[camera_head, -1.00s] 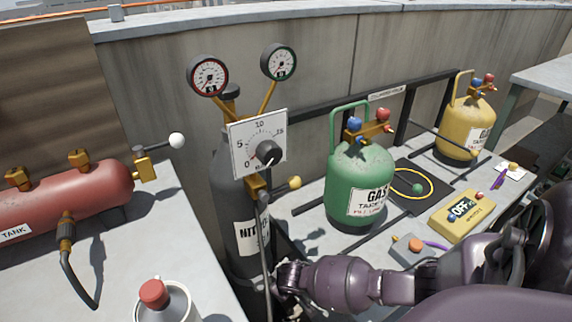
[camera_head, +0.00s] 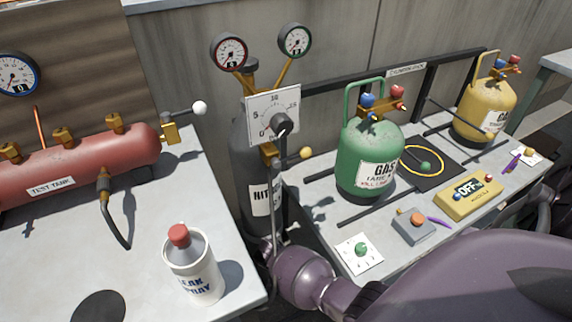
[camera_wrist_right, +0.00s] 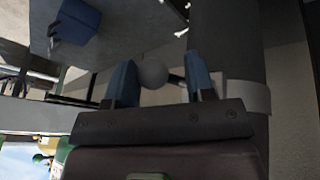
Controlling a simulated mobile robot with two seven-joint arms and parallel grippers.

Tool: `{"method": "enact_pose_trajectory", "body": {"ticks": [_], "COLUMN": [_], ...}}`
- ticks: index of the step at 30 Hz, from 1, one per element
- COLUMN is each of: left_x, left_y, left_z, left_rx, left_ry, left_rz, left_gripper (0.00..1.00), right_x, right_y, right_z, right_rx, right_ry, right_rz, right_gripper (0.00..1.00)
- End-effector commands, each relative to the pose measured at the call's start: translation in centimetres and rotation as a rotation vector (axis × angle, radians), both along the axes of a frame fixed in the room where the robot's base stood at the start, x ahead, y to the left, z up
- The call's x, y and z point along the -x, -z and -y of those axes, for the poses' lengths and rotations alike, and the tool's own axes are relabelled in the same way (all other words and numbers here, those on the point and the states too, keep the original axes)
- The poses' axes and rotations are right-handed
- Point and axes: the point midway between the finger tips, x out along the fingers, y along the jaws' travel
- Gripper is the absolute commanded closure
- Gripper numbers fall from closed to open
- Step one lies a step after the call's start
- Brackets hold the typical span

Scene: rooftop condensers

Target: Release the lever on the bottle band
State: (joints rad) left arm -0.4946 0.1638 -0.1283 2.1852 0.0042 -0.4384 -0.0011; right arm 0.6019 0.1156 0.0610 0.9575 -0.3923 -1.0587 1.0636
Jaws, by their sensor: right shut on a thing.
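The dark grey gas bottle (camera_head: 242,160) with a white label stands between the two benches. It shows in the right wrist view (camera_wrist_right: 228,40) as a dark column, with a pale grey band (camera_wrist_right: 247,98) around it. A lever with a grey ball knob (camera_wrist_right: 153,74) sits beside the band. My right gripper (camera_wrist_right: 160,78) has its two blue fingers on either side of this knob and is shut on it. In the head view my purple right arm reaches low to the bottle, and the band and lever are hidden there. My left gripper is in no view.
The left bench holds a red test tank (camera_head: 85,165) and a leak spray bottle (camera_head: 193,268) near its edge. The right bench holds a green gas bottle (camera_head: 367,160), a yellow one (camera_head: 483,112) and a yellow box (camera_head: 468,198). A concrete wall stands behind.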

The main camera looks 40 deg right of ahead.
Motion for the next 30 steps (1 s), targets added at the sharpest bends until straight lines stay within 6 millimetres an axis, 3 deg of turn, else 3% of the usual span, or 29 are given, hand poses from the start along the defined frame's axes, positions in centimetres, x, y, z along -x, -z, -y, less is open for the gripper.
{"method": "enact_pose_trajectory", "body": {"ticks": [1, 12, 29, 30], "left_x": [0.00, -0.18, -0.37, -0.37], "left_y": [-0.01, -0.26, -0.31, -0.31], "left_z": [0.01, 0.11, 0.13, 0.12], "left_rx": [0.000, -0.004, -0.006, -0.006], "left_ry": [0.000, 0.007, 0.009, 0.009], "left_rz": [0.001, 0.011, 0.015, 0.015], "left_gripper": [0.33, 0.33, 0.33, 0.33], "right_x": [-0.98, -1.14, -1.34, -1.35], "right_y": [-0.71, -0.84, -1.03, -1.03], "right_z": [0.08, -0.62, -0.88, -0.88], "right_rx": [0.005, 0.009, 0.008, 0.008], "right_ry": [0.035, 0.208, 0.243, 0.243], "right_rz": [0.021, 0.025, 0.029, 0.029], "right_gripper": [0.93, 0.93, 0.92, 0.48]}}
